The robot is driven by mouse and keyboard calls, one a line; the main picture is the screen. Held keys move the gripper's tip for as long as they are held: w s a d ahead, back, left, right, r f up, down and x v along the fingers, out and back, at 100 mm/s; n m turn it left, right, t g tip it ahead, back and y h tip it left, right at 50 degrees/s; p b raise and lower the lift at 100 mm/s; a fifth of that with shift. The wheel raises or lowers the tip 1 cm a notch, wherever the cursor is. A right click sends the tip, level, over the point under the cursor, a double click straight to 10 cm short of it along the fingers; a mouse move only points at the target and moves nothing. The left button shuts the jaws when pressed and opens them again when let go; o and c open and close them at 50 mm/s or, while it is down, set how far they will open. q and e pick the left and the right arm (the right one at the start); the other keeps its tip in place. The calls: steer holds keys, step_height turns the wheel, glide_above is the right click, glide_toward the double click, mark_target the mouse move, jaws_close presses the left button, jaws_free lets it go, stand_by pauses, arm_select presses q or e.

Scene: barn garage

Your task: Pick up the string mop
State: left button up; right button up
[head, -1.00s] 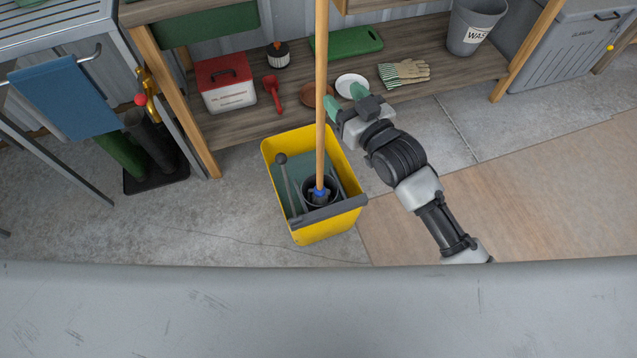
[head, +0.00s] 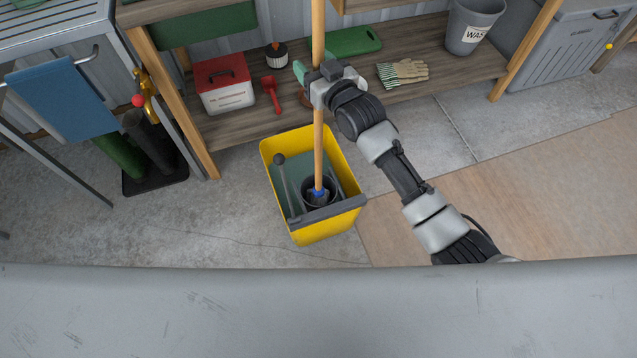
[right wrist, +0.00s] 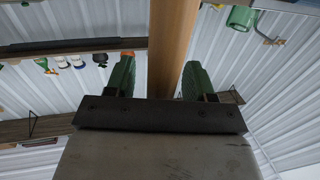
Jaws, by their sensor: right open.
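The string mop stands upright in the yellow bucket; its wooden handle (head: 319,150) rises past the top of the head view. The blue collar (head: 318,193) at its lower end sits in the dark wringer, and the strings are mostly hidden. My right gripper (head: 308,72) is at the handle, well above the bucket. In the right wrist view, the handle (right wrist: 172,50) runs between the two green fingers of my right gripper (right wrist: 160,80), with gaps at both sides. The fingers are open. My left gripper is in neither view.
The yellow bucket (head: 340,222) stands on the concrete floor. Behind it, a wooden shelf (head: 225,128) holds a red-lidded box (head: 226,85), a red scoop (head: 271,92), gloves (head: 402,73) and a grey bin (head: 472,25). Floor right of the bucket is clear.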

jaws_close()
steer(key=shift+r, duration=0.15)
steer(key=shift+r, duration=0.1)
step_height(320, 180, up, 18)
steer(key=p, duration=0.1)
steer(key=shift+p, duration=0.3)
stand_by(0.4)
